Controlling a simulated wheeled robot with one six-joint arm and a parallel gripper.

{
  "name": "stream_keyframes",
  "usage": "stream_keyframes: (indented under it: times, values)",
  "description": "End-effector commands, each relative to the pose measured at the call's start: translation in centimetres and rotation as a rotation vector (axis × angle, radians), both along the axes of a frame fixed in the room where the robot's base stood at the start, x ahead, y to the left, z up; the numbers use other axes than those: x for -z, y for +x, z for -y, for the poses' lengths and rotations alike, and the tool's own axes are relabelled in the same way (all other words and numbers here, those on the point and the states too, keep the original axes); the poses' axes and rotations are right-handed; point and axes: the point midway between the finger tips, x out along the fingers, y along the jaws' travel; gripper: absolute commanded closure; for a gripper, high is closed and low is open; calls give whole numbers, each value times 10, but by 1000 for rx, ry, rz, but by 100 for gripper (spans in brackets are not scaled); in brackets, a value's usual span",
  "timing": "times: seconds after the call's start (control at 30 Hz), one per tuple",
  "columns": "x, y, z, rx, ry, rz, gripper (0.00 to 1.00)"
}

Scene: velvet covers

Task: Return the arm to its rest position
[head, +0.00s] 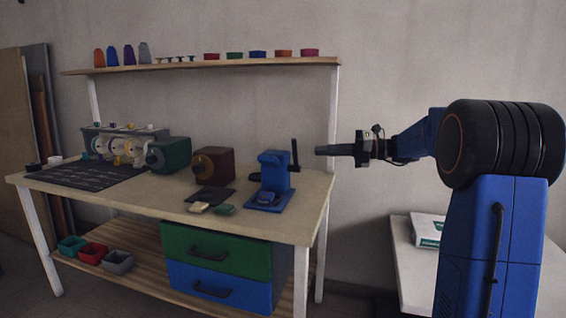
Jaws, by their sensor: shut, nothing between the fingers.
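My arm (416,137) reaches from the blue column at the right toward the left, roughly level. My gripper (325,150) is at its left end, shut and empty. In the picture it overlaps the right end of the workbench (316,187), at about the height of the top of the blue press-like machine (274,172). It appears clear of the bench top and touches nothing that I can see. The fingertips are small and dark, so their detail is hard to make out.
On the bench stand a brown machine (213,164), a green machine (169,155) and a dark mat (87,174). A shelf (205,67) above holds small coloured items. Green (225,249) and blue (219,286) drawers sit below. A white side table (405,250) with a box (427,229) stands right.

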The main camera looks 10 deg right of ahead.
Motion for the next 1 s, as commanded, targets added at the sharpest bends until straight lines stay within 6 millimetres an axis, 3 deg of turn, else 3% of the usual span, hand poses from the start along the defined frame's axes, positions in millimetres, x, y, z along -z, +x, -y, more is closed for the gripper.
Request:
stream_keyframes:
  times: [0.13,0.27,0.4,0.63,0.8,1.0]
  values:
    - [3,-11,-12,-13,-52,35,100]
    - [14,-41,-40,-59,-196,133,100]
    - [34,-87,-73,-146,-408,291,100]
    - [75,-166,-108,-348,-739,574,100]
    - [106,-225,-119,-542,-961,797,100]
    - [143,-290,-117,-817,-1187,1076,100]
